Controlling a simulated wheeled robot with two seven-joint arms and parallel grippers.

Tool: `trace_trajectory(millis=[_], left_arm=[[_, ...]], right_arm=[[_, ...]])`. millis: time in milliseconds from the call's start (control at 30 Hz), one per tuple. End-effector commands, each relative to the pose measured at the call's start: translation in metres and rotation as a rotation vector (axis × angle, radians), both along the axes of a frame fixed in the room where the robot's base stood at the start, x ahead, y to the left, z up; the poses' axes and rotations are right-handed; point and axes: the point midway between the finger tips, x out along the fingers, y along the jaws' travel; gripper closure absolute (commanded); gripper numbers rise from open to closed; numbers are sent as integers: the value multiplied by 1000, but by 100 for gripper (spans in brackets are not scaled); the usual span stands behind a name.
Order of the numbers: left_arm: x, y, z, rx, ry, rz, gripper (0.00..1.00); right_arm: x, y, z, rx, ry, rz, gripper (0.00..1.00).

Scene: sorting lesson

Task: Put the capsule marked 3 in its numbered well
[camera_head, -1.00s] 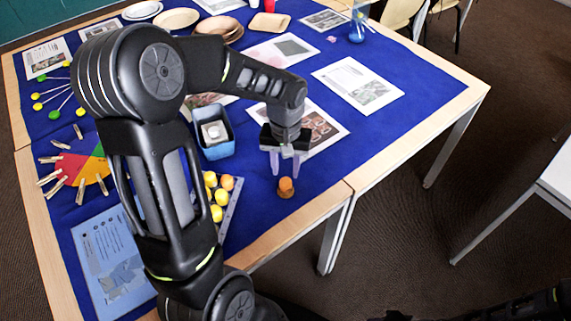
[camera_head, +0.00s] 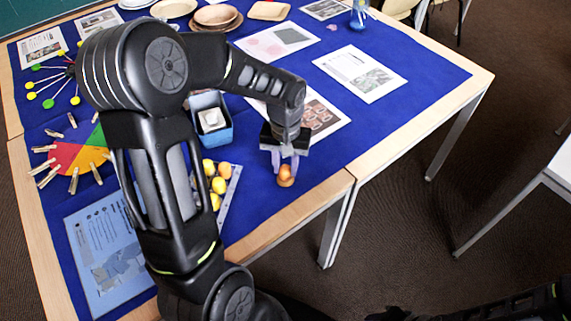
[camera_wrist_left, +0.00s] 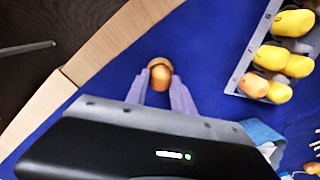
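A small orange-and-brown capsule (camera_head: 285,174) stands on the blue cloth near the table's front edge; no number on it is legible. It also shows between the fingers in the left wrist view (camera_wrist_left: 159,73). My left gripper (camera_head: 286,168) points down with one pale finger on either side of the capsule. The fingers look very close to it; whether they press on it is unclear. A grey tray (camera_head: 232,194) with yellow and orange rounded pieces lies left of the gripper, partly hidden by my arm. In the wrist view the tray (camera_wrist_left: 244,62) is at upper right. Its well numbers are not readable.
A blue bin (camera_head: 222,136) with a whitish object stands behind the tray. Printed sheets (camera_head: 360,74) lie flat on the cloth. A coloured disc (camera_head: 70,158) with clothespins is at left. The wooden table edge (camera_head: 308,203) is close in front of the capsule.

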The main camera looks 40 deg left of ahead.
Motion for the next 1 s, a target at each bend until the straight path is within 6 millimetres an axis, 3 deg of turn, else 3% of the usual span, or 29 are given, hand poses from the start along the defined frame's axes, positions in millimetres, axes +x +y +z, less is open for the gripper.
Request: trace_trajectory(millis=[267, 1000], left_arm=[[0, 0, 6, 0, 0, 0, 79], [0, 0, 68, 0, 0, 0, 79]], right_arm=[[0, 0, 5, 0, 0, 0, 64], [0, 0, 51, 0, 0, 0, 64]])
